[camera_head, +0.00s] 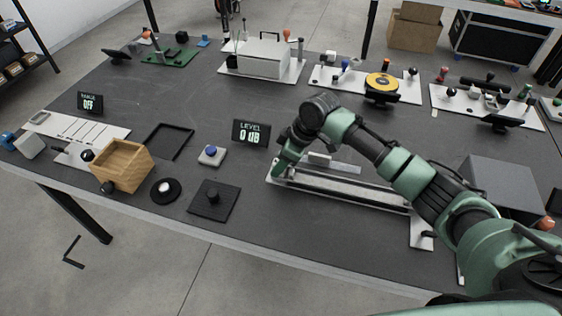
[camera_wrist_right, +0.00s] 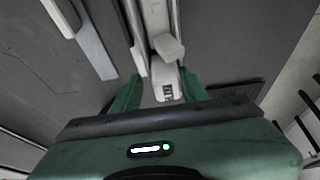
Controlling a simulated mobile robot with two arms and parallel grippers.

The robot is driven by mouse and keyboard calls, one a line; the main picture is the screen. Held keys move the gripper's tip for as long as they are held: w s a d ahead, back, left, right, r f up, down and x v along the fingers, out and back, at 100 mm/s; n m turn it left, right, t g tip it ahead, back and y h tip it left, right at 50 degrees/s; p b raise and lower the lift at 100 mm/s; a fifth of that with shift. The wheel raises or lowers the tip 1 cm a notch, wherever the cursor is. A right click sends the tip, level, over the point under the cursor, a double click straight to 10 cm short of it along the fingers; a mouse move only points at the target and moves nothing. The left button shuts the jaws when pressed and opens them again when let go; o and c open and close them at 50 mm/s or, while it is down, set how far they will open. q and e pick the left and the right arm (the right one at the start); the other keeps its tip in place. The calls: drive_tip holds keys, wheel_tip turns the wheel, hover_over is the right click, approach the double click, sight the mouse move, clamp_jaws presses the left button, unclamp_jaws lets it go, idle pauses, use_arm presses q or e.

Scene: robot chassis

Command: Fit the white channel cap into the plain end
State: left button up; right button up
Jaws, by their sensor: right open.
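The long pale channel (camera_head: 345,190) lies on the dark table under my right arm, with its left end beside my right gripper (camera_head: 279,170). In the right wrist view, the channel (camera_wrist_right: 151,18) runs up from between the open green fingers of my right gripper (camera_wrist_right: 160,95). A small white block (camera_wrist_right: 168,47) sits at the near end of the channel, just beyond the fingertips. A white end piece with a dark marking (camera_wrist_right: 167,86) lies between the fingers, with no clear grip on it. I cannot tell which white piece is the cap. My left gripper is out of view.
A grey bar (camera_head: 345,167) lies behind the channel; it also shows in the right wrist view (camera_wrist_right: 96,50). A level display (camera_head: 251,133), a wooden box (camera_head: 122,165) and a black square plate (camera_head: 213,201) stand to the left. A grey box (camera_head: 503,187) stands at the right.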

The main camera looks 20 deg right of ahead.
drive_tip(key=shift+s+f, duration=0.25)
drive_tip(key=shift+s, duration=0.05)
drive_tip(key=w+v, duration=0.1)
drive_tip(key=v, duration=1.1)
drive_tip(key=shift+r, duration=0.4)
drive_tip(key=shift+s+f, duration=0.1)
drive_tip(key=shift+s, duration=0.1)
